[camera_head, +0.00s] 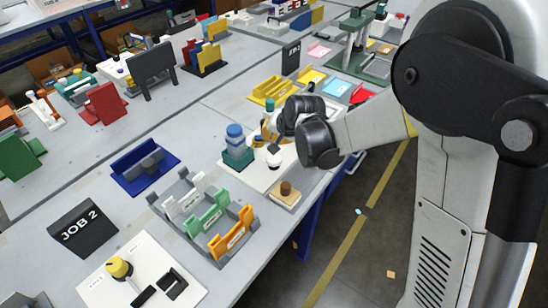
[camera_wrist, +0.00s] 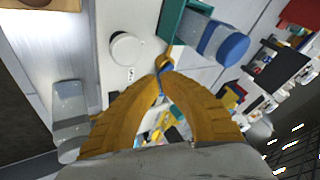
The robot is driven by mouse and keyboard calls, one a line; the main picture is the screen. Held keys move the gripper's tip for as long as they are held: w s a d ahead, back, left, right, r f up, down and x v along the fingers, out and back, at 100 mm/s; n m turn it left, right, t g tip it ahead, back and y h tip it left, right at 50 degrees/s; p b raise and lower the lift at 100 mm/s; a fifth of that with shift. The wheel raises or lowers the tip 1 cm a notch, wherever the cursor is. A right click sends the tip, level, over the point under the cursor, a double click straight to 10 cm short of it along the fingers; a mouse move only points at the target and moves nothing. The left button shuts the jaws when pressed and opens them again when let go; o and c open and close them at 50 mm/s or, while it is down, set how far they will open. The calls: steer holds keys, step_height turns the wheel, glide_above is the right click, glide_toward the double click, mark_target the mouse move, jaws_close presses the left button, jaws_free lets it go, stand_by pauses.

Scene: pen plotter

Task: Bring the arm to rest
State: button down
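My gripper (camera_head: 268,141) has amber fingers and hangs above a pale board (camera_head: 262,178) at the middle of the long table. In the wrist view its fingertips (camera_wrist: 164,70) come close together, with a narrow bluish strip between them. I cannot tell whether they touch or pinch something small. A blue-capped bottle in a teal holder (camera_head: 236,145) stands just left of the gripper; it also shows in the wrist view (camera_wrist: 225,42). A white round knob (camera_head: 273,160) is below the gripper and appears apart from it (camera_wrist: 127,48).
A wooden block with a brown knob (camera_head: 285,194) sits near the table's front edge. Green (camera_head: 207,213) and orange (camera_head: 232,237) holders, a blue tray (camera_head: 145,167) and a JOB 2 sign (camera_head: 83,227) lie to the left. Open floor (camera_head: 345,250) lies to the right.

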stand_by(0.4)
steer(key=s+d+r+n+h, duration=0.2)
steer(key=s+d+r, duration=1)
steer(key=s, duration=0.1)
steer(key=s+d, duration=0.3)
steer(key=s, duration=0.4)
steer(key=s+d+n+h, duration=0.1)
steer(key=s+d, duration=0.3)
steer(key=s, duration=0.4)
steer(key=shift+r+t, duration=0.3)
